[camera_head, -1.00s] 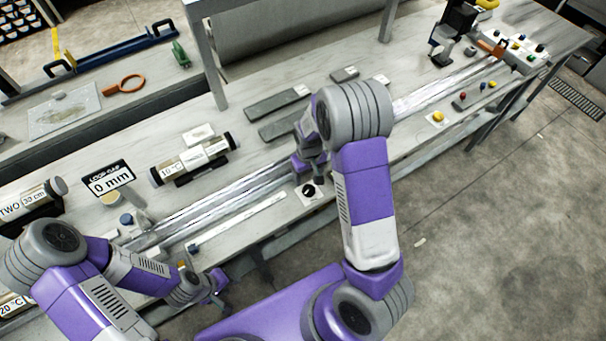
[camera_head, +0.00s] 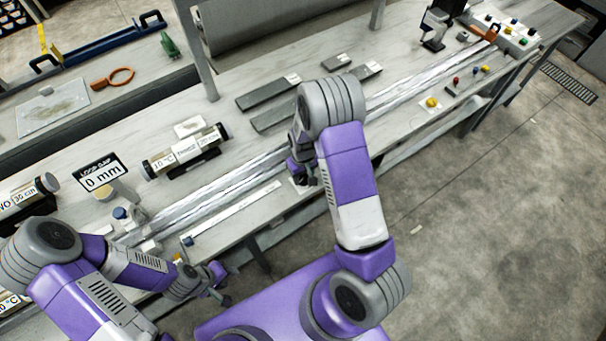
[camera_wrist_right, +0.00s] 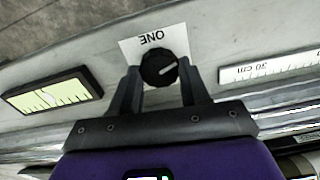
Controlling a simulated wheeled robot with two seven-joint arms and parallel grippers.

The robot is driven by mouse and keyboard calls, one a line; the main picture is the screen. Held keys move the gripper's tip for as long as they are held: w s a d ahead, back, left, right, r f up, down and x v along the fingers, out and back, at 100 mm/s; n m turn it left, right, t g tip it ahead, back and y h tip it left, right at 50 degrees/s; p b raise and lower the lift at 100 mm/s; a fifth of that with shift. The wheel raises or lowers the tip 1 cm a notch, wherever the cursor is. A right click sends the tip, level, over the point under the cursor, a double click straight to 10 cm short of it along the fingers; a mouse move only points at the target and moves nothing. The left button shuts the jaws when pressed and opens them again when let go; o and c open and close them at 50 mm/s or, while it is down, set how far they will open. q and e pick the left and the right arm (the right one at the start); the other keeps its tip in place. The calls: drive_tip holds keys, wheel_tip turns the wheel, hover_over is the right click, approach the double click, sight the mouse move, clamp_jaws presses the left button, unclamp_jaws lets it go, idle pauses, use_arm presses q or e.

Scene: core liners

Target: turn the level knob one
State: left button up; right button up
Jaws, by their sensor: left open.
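The black level knob (camera_wrist_right: 158,68) with a white pointer line sits on a white label reading ONE, upside down in the right wrist view. My right gripper (camera_wrist_right: 159,72) has one finger on each side of the knob, very near its edges; whether they press on it I cannot tell. In the head view my right gripper (camera_head: 303,176) is over the bench's front edge and mostly covers the knob and its label. My left gripper (camera_head: 222,285) is open and empty, low in front of the bench at the left.
A level vial (camera_wrist_right: 52,92) and a 30 cm scale (camera_wrist_right: 268,66) flank the knob. Clear rails (camera_head: 225,185) run along the bench. A sign (camera_head: 101,174) reads 0 mm. A labelled core tube (camera_head: 186,152) lies behind the rails. A yellow button (camera_head: 432,102) is further right.

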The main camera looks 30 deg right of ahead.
sight(304, 178)
drive_tip(key=c, duration=0.5)
drive_tip(key=m, duration=0.5)
drive_tip(key=o, duration=1.1)
drive_tip(key=shift+c, duration=0.2)
drive_tip(key=shift+r, duration=0.1)
wheel_tip(304, 178, up, 8)
drive_tip(key=shift+f+p, duration=0.25)
drive_tip(key=shift+p, duration=0.45)
drive_tip(key=shift+s+f, duration=0.1)
